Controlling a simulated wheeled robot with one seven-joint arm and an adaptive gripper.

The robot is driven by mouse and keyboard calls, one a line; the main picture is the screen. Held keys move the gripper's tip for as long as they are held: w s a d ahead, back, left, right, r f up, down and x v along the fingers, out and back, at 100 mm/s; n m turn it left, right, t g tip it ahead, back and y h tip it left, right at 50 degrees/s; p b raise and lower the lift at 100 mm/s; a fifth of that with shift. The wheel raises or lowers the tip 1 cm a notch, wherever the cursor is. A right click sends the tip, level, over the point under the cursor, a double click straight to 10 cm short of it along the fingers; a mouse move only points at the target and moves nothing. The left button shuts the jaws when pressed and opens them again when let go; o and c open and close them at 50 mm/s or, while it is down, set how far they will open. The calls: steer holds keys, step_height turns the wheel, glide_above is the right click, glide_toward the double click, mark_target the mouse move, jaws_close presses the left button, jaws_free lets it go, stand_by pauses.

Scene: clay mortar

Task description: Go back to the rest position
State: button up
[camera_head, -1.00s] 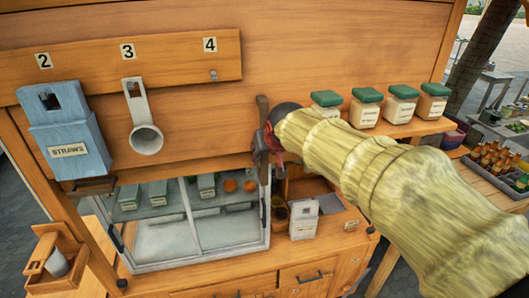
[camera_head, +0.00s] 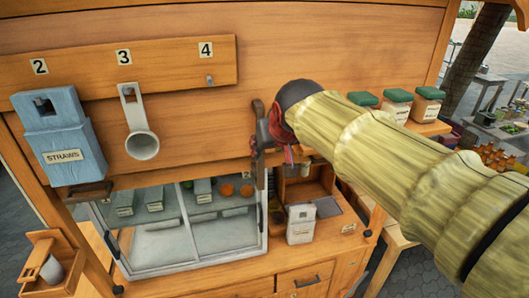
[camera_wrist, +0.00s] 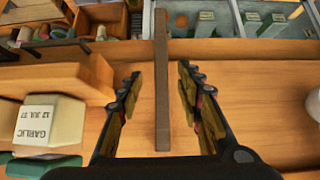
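My gripper (camera_wrist: 158,95) is open in the wrist view, its two fingers spread apart with nothing held between them. A dark brown upright bar (camera_wrist: 161,75) shows in the gap between the fingers, and I see no finger touching it. In the head view my gripper (camera_head: 268,138) is at the end of my raised arm, in front of the stall's wooden board and close beside the same bar (camera_head: 259,175). The arm hides part of the board and of the jar shelf.
A glass case (camera_head: 165,240) stands below left. A blue straw holder (camera_head: 62,140) and a hanging grey scoop (camera_head: 142,145) are at left. Green-lidded jars (camera_head: 396,105) stand on a shelf at right. A garlic jar (camera_wrist: 48,121) shows in the wrist view.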

steer(key=shift+s+d+r, duration=0.15)
steer(key=shift+s+r, duration=0.35)
steer(key=s+d+f+m+g+h+b, duration=0.1)
steer(key=s+d+f+b, duration=0.6)
steer(key=f, duration=0.5)
steer(key=s+d+f+m+g+b, duration=0.1)
steer(key=s+d+f+b, duration=0.5)
steer(key=s+f, duration=0.5)
steer(key=s+d+f+m+g+h+b, duration=0.1)
steer(key=s+d+f+b, duration=0.6)
steer(key=s+f, duration=0.3)
step_height(320, 180, down, 4)
steer(key=shift+d+f+m+h+b, duration=0.2)
steer(key=shift+d+m+h+b, duration=0.1)
steer(key=shift+d, duration=0.3)
